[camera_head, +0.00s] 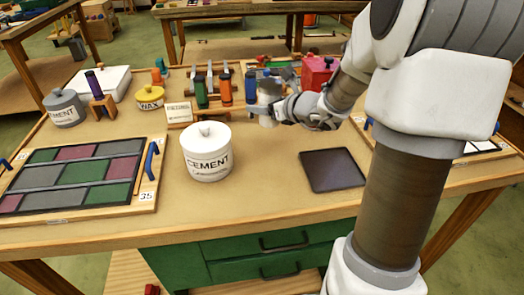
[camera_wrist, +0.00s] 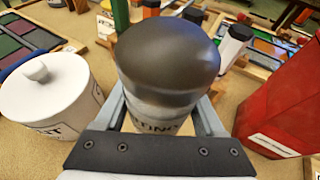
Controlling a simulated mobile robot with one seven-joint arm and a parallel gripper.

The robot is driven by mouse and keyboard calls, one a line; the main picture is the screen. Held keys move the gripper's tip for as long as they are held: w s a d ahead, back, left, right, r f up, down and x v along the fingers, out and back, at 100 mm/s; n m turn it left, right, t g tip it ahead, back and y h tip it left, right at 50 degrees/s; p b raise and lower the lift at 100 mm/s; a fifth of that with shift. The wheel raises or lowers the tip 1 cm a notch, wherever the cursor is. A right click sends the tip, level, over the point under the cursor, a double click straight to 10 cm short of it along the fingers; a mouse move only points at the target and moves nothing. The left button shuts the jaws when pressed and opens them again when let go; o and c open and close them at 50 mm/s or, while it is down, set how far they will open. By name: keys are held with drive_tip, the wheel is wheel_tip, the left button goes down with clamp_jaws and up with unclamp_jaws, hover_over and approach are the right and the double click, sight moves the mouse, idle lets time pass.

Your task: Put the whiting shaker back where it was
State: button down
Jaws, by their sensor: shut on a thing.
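The whiting shaker (camera_wrist: 168,60) has a dark grey domed top and a pale body. Part of its label shows below the top in the wrist view. My gripper (camera_wrist: 160,118) is shut on its body, with one finger on each side. In the head view the shaker (camera_head: 268,91) is at the back right of the bench, beside the tool rack, and my gripper (camera_head: 277,110) partly covers it.
A white cement jar (camera_head: 207,155) stands mid-bench, left of a dark square pad (camera_head: 332,170). A red box (camera_head: 318,72) is close right of my gripper. A rack with green (camera_head: 201,92) and orange (camera_head: 226,88) handles stands left. The leaded panel (camera_head: 75,178) lies front left.

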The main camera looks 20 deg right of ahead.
drive_tip(key=shift+w+d+f, duration=0.1)
drive_tip(key=shift+w+f, duration=0.05)
drive_tip(key=shift+f, duration=0.05)
wheel_tip(320, 180, down, 9)
drive_tip(key=b, duration=0.4)
drive_tip(key=shift+f, duration=0.1)
drive_tip(key=shift+f, duration=0.25)
unclamp_jaws()
drive_tip(key=shift+r, duration=0.2)
drive_tip(key=shift+s+d+r, duration=0.15)
drive_tip(key=shift+s+r, duration=0.05)
drive_tip(key=shift+s, duration=0.05)
drive_tip(key=p+v, duration=0.3)
drive_tip(key=v, duration=0.8)
drive_tip(key=shift+s, duration=0.3)
